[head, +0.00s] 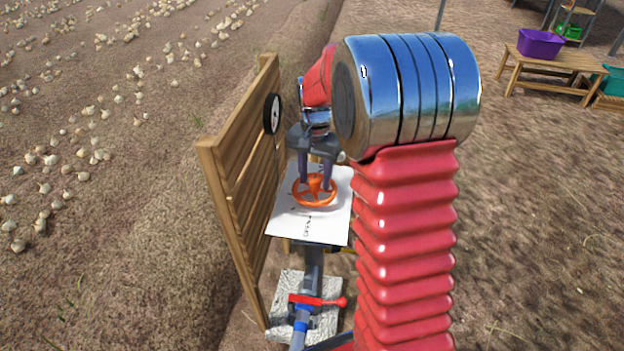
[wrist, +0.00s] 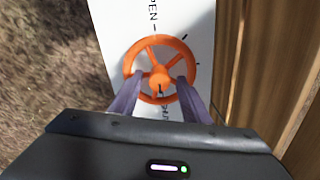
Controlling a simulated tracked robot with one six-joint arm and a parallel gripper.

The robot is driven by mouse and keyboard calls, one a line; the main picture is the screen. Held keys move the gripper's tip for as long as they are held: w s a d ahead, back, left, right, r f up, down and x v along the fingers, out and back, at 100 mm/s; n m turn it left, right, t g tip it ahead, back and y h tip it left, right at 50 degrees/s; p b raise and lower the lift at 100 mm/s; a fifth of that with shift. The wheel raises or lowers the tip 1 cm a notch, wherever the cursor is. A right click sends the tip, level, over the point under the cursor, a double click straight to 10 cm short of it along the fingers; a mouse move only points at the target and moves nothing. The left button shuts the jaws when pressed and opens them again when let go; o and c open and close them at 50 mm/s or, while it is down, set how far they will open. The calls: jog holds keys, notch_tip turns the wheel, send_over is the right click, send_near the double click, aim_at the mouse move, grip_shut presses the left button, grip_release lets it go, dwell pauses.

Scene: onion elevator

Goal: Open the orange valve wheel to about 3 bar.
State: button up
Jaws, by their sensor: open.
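The orange valve wheel (head: 314,190) lies flat above a white plate (head: 338,212) marked "OPEN". In the wrist view the wheel (wrist: 160,72) shows its spokes, its hub and a small dark mark near the hub. My gripper (head: 315,181) points down over the wheel from above. In the wrist view its two fingers stand apart on either side of the hub, over the near part of the wheel. I cannot tell whether they touch the rim or spokes. A round pressure gauge (head: 272,114) hangs on the wooden board, seen nearly edge-on, so its reading cannot be made out.
A slatted wooden board (head: 235,165) stands close at the left of the wheel. Below is a grey pipe with a red-handled valve (head: 318,301). A wooden table (head: 550,62) with a purple tub (head: 540,43) stands at the back right. Onions lie across the field at left.

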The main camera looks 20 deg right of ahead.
jog(key=shift+f, duration=0.35)
jog(key=shift+c, duration=0.4)
jog(key=c, duration=0.9)
jog(key=shift+a+r, duration=0.1)
jog(key=shift+a, duration=0.25)
jog(key=shift+c, duration=0.3)
jog(key=shift+w+d, duration=0.1)
jog(key=shift+d, duration=0.15)
